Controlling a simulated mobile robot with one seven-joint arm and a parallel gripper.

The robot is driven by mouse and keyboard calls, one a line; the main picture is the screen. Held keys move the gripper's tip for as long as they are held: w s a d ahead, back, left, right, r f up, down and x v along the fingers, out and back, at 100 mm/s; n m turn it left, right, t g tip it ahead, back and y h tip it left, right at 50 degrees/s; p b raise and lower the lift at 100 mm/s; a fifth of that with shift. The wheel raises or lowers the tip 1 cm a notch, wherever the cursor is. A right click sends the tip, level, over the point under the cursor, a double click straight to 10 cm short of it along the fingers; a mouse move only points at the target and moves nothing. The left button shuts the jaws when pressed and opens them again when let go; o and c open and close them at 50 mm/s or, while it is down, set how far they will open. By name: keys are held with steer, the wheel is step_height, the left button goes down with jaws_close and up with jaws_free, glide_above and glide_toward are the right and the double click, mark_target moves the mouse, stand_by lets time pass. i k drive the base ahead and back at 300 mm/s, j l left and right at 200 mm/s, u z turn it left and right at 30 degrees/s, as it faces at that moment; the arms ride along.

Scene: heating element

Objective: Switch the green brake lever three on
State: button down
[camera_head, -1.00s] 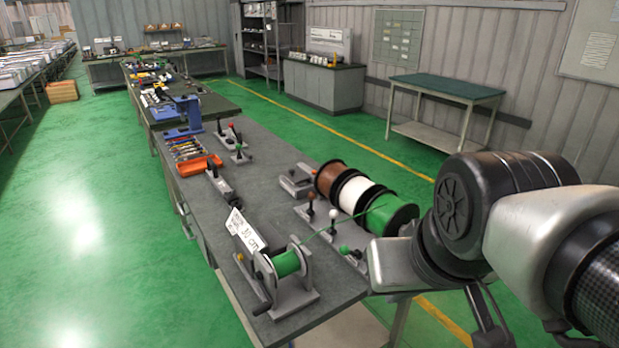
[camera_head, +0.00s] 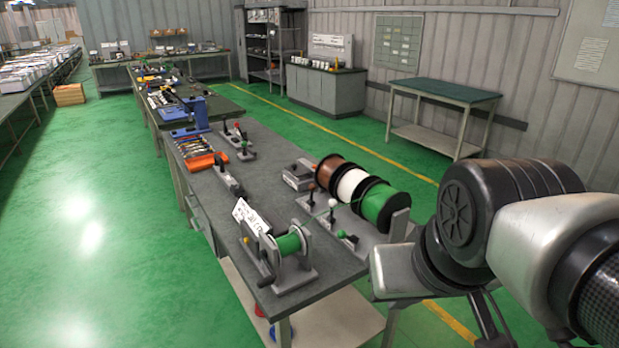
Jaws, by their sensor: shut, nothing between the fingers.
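A green-knobbed lever (camera_head: 343,235) stands on a small dark base on the near part of the grey bench, just in front of the green spool (camera_head: 381,206). A brown-knobbed lever (camera_head: 311,187) and a white-knobbed lever (camera_head: 332,203) stand farther along the same row, beside the brown spool (camera_head: 335,172) and white spool (camera_head: 352,184). The green knob is small, so I cannot tell its exact lever angle. My arm shows at the right, apart from the levers. I cannot make out my gripper's fingers.
A winder with a green reel (camera_head: 288,244) and a white card (camera_head: 250,216) stand at the bench's near end. A green strand runs between reel and green spool. More levers (camera_head: 238,135) and an orange tray (camera_head: 206,161) lie farther back. Green floor (camera_head: 90,230) is clear left.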

mark_target(342, 234)
steer(key=i+l, duration=0.25)
steer(key=i, duration=0.2)
steer(key=i+l+z, duration=0.15)
steer(key=i+l, duration=0.15)
steer(key=i, duration=0.15)
